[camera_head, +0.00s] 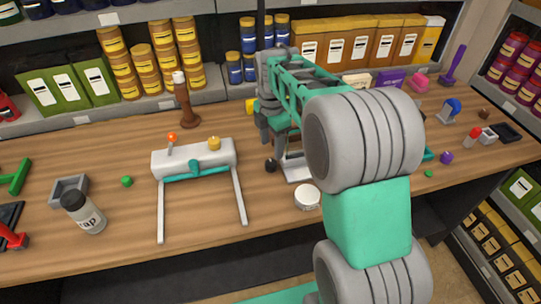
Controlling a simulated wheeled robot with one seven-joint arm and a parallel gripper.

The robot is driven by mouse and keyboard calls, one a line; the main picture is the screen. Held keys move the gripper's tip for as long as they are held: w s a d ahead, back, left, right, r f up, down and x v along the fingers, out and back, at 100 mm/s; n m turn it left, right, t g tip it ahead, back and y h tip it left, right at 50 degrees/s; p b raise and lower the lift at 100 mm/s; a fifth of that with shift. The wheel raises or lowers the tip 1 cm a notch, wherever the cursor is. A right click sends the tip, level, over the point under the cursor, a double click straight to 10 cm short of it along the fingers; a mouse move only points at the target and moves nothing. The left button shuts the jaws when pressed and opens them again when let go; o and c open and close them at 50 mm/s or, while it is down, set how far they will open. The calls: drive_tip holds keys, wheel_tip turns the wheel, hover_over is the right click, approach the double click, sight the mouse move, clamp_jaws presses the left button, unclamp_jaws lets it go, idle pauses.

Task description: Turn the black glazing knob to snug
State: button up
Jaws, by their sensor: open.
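A small dark round knob (270,165) shows just below my gripper, at the left edge of a light-coloured device (298,172) on the wooden bench. It looks like the black knob, but it is too small to make out its setting. Most of that device is hidden behind my arm. My gripper (272,142) points down above and close to the knob, with its fingers apart and nothing seen between them. I cannot tell whether a finger touches anything.
Left of my gripper stands a white bar with two long legs (193,158), bearing orange and yellow knobs and a teal handle. A white round lid (307,197) lies near the bench's front. Bare bench (120,215) lies front left.

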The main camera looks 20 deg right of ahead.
sight(271, 162)
drive_tip(key=shift+w+f+n, duration=0.3)
drive_tip(key=shift+n, duration=0.1)
wheel_tip(271, 162, down, 7)
drive_tip(key=shift+f+p, duration=0.2)
drive_tip(key=shift+p, duration=0.45)
clamp_jaws()
